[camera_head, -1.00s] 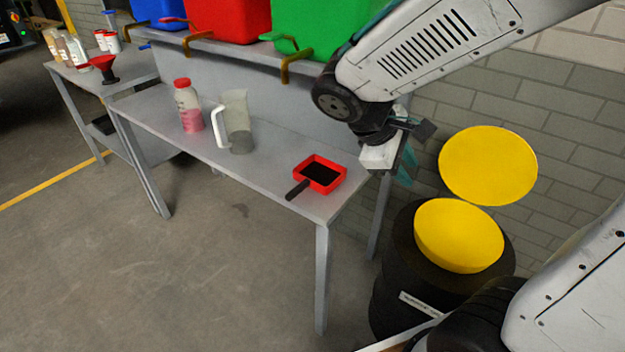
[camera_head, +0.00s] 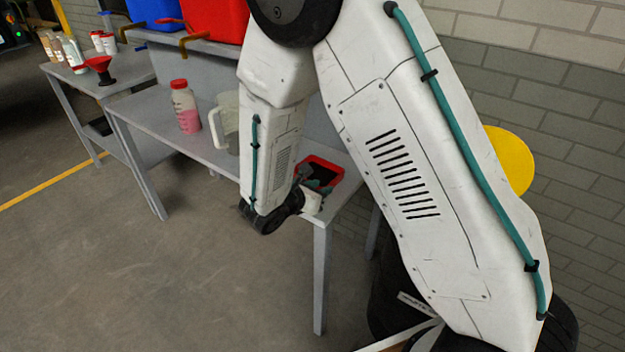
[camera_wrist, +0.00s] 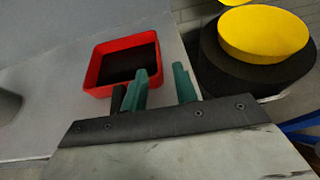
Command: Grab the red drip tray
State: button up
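The red drip tray (camera_head: 335,163), a square red rim around a dark inside, lies on the grey bench near its right end. It also shows in the wrist view (camera_wrist: 94,72), with its black handle (camera_wrist: 117,97) pointing toward my gripper. In the wrist view the handle lies just left of the left finger, outside the gap. In the head view my gripper (camera_head: 318,187) is at the tray's near side, and my arm partly hides it. Contact cannot be told.
A jug (camera_head: 228,125) and a bottle with pink liquid (camera_head: 186,108) stand left of the tray. Red (camera_head: 215,18) and blue (camera_head: 155,10) bins sit on the shelf behind. A black drum with a yellow lid (camera_wrist: 262,35) stands beside the bench's right end.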

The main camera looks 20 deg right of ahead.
aim_at(329, 184)
jog(key=x, duration=0.5)
jog(key=shift+w+d, duration=0.15)
jog(key=shift+w, duration=0.1)
jog(key=shift+r, duration=0.1)
jog(key=shift+c, duration=0.3)
grip_shut()
